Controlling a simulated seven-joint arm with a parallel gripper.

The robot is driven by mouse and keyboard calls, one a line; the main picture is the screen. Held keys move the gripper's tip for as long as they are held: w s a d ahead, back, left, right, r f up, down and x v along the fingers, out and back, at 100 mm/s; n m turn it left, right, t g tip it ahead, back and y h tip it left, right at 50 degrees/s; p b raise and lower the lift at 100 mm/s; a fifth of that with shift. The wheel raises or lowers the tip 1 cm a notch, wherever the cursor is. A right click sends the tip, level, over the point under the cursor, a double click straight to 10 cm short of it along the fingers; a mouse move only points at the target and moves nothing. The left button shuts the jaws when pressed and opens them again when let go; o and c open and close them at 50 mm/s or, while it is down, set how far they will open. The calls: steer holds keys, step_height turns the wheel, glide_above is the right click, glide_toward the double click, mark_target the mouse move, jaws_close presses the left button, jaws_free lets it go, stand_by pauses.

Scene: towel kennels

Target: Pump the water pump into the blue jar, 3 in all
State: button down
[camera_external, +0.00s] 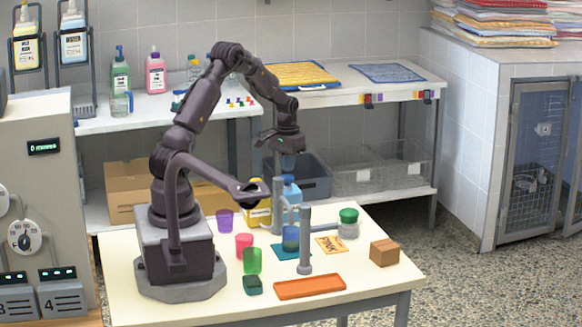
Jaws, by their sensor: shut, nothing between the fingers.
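The grey water pump (305,248) stands on the table, with an upright post and pipe-like parts reaching back to a second upright. The blue jar (290,239) stands just left of the front post, on a teal mat (283,251). The post partly hides it, and its contents cannot be made out. My gripper (288,163) is shut and empty, pointing down above the rear upright. Whether it touches the pump cannot be told from this view.
A purple cup (224,219), pink cup (243,245) and green cup (252,261) stand left of the pump. A green-lidded jar (348,223), brown box (384,252) and orange tray (310,288) are to its right and front. A blue bottle (291,190) and yellow container (258,205) stand behind.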

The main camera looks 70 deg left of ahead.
mark_target(287, 176)
steer(key=shift+f, duration=1.55)
steer(key=shift+r, duration=1.85)
steer(key=shift+f, duration=0.15)
steer(key=shift+f, duration=1.7)
steer(key=shift+r, duration=1.85)
